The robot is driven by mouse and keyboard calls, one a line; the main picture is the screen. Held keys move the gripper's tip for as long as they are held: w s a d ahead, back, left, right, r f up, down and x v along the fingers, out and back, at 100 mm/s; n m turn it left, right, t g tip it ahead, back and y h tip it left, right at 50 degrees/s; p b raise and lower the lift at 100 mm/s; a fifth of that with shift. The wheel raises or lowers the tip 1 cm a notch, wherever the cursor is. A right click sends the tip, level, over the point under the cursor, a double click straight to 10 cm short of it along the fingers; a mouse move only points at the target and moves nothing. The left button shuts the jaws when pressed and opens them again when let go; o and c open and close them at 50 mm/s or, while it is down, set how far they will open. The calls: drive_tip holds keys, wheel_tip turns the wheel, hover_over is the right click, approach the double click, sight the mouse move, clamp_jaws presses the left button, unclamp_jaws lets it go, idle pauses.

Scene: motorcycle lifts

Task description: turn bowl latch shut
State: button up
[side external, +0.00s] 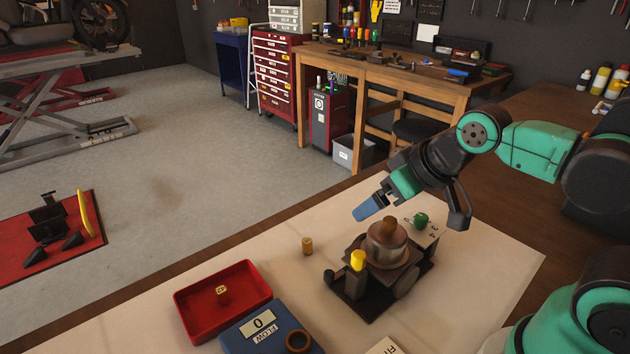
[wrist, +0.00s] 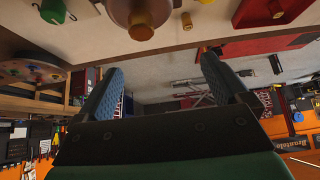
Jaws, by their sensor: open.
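A dark fixture (side external: 352,298) on the pale work mat carries a round brownish bowl-like part (side external: 388,250), which also shows at the top edge of the wrist view (wrist: 126,8). My gripper (side external: 368,208) is above and behind the bowl, with blue fingers apart and empty in the wrist view (wrist: 163,80).
A red tray (side external: 198,330) with a small yellow die-like piece and a blue box (side external: 238,338) marked FLOW stand at front left. A small brass cylinder (side external: 307,245) stands left of the fixture. Bare mat lies between them. A wooden bench (side external: 345,70) is farther back.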

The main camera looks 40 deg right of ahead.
sight(359, 254)
drive_tip(key=shift+a+n, duration=0.15)
drive_tip(key=shift+n, duration=0.15)
drive_tip(key=c, duration=0.3)
drive_tip(key=shift+a+n+g, duration=0.3)
drive_tip(key=shift+n+g, duration=0.2)
drive_tip(key=shift+n, duration=0.4)
drive_tip(key=shift+c, duration=0.5)
drive_tip(key=a+n+g, duration=0.1)
drive_tip(key=n, duration=0.1)
drive_tip(key=a+n+g, duration=0.1)
drive_tip(key=n, duration=0.2)
drive_tip(key=a+n+g, duration=0.1)
drive_tip(key=n+g, duration=0.1)
drive_tip(key=n, duration=0.1)
drive_tip(key=shift+s+f, duration=0.1)
drive_tip(key=shift+f, duration=0.3)
drive_tip(key=n, duration=0.1)
drive_tip(key=a+n+g, duration=0.1)
drive_tip(key=n, duration=0.1)
drive_tip(key=n+g, duration=0.1)
drive_tip(key=shift+s+a+f+n, duration=0.2)
drive_tip(key=shift+f+n, duration=0.1)
drive_tip(key=shift+f, duration=2.7)
drive_tip(key=shift+c, duration=0.2)
clamp_jaws()
